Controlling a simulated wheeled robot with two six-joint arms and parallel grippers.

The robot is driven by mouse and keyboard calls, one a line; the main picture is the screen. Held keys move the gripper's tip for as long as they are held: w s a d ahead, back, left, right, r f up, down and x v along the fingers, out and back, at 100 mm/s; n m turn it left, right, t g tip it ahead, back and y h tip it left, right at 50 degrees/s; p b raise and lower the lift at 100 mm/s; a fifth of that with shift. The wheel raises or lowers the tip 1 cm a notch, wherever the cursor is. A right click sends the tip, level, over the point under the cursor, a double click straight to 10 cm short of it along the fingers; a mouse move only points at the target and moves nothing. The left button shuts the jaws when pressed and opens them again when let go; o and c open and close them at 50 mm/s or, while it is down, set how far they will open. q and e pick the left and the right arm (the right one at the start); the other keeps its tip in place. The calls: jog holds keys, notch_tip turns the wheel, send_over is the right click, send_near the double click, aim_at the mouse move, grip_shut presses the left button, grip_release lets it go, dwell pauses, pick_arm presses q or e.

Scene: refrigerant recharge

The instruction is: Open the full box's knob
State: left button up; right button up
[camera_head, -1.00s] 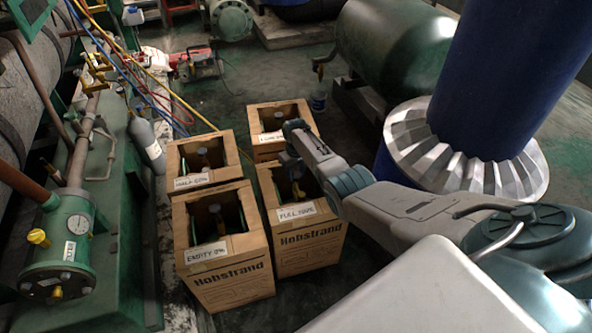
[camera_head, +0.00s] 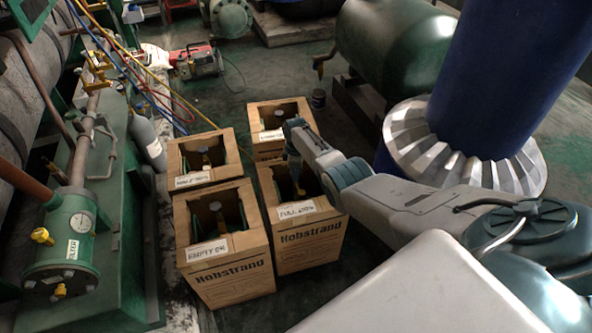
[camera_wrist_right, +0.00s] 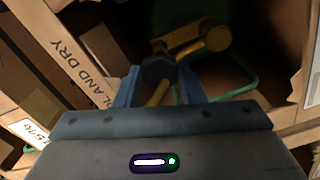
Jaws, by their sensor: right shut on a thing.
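The full box (camera_head: 311,240) is a brown cardboard box labelled "FULL 100%", with an open top, at the front right of a cluster of boxes. My right gripper (camera_head: 296,178) reaches down into its opening. In the right wrist view, the dark knob (camera_wrist_right: 158,68) sits between the two blue-grey fingers of my right gripper (camera_wrist_right: 158,90), which are shut on it. A yellow brass valve fitting (camera_wrist_right: 200,40) and a green hose or handle (camera_wrist_right: 238,88) show beside the knob. My left gripper is not in view.
The empty box (camera_head: 228,275) stands directly left of the full box, with two more labelled boxes behind. Left is a green machine with a filter vessel (camera_head: 72,240) and a grey bottle (camera_head: 147,140). A blue column (camera_head: 500,70) stands right. Floor behind the boxes is mostly clear.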

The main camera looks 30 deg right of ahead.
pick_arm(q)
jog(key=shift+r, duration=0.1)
pick_arm(e)
jog(key=shift+w+n, duration=0.1)
jog(key=shift+n, duration=1.6)
jog(key=o, duration=0.7)
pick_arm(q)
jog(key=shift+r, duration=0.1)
pick_arm(e)
jog(key=shift+r, duration=0.15)
jog(key=shift+r+p, duration=0.25)
jog(key=shift+p, duration=0.05)
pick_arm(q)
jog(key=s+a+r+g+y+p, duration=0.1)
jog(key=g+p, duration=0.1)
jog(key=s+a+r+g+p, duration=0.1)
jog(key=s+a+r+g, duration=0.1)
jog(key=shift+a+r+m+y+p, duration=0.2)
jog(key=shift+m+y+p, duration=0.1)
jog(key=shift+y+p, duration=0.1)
pick_arm(e)
notch_tip(320, 180, up, 10)
jog(key=shift+r, duration=0.1)
